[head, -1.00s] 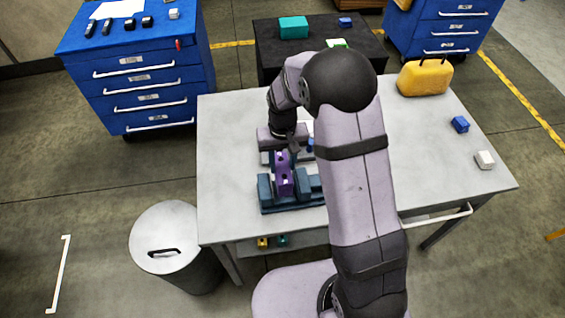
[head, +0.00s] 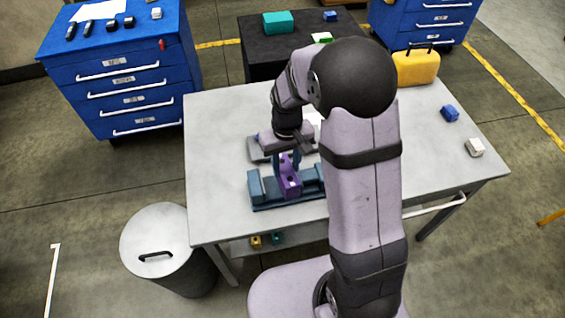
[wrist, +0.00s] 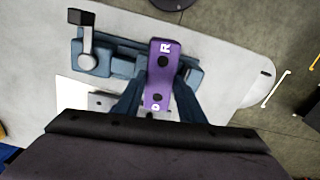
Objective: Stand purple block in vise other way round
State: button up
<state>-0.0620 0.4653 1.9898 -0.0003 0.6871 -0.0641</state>
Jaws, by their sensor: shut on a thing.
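The purple block (head: 290,183) is at the blue vise (head: 268,191), near the front of the table. In the wrist view, the purple block (wrist: 163,65) shows dark holes and the white letters R and D, with the R end farther from my gripper. My gripper (head: 287,164) comes down from behind and is shut on the block. Its blue fingers lie on either side of the D end in the wrist view (wrist: 157,104). The vise (wrist: 120,57) lies under and beside the block. I cannot tell whether the block still sits between the jaws.
A grey fixture (head: 258,151) stands just behind the vise. A yellow case (head: 415,70), a blue block (head: 450,114) and a white block (head: 474,148) are on the table's right. The table's left side (head: 215,150) is clear. A bin (head: 165,245) stands at front left.

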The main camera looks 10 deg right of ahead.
jog(key=w+a+f+n+p, duration=0.1)
jog(key=w+a+n, duration=0.1)
jog(key=a+n, duration=0.4)
jog(key=w+a+f+n+p, duration=0.1)
jog(key=a+n, duration=0.5)
jog(key=a, duration=0.9)
jog(key=shift+w+a+n+p, duration=0.3)
jog(key=shift+w+a+p, duration=0.1)
jog(key=shift+w+p, duration=0.1)
jog(key=shift+f, duration=0.1)
notch_tip(320, 180, down, 8)
jog(key=b, duration=0.5)
jog(key=shift+r, duration=0.25)
jog(key=shift+s+f+b, duration=0.1)
jog(key=shift+f+b, duration=0.1)
jog(key=shift+b, duration=0.1)
jog(key=shift+f, duration=0.3)
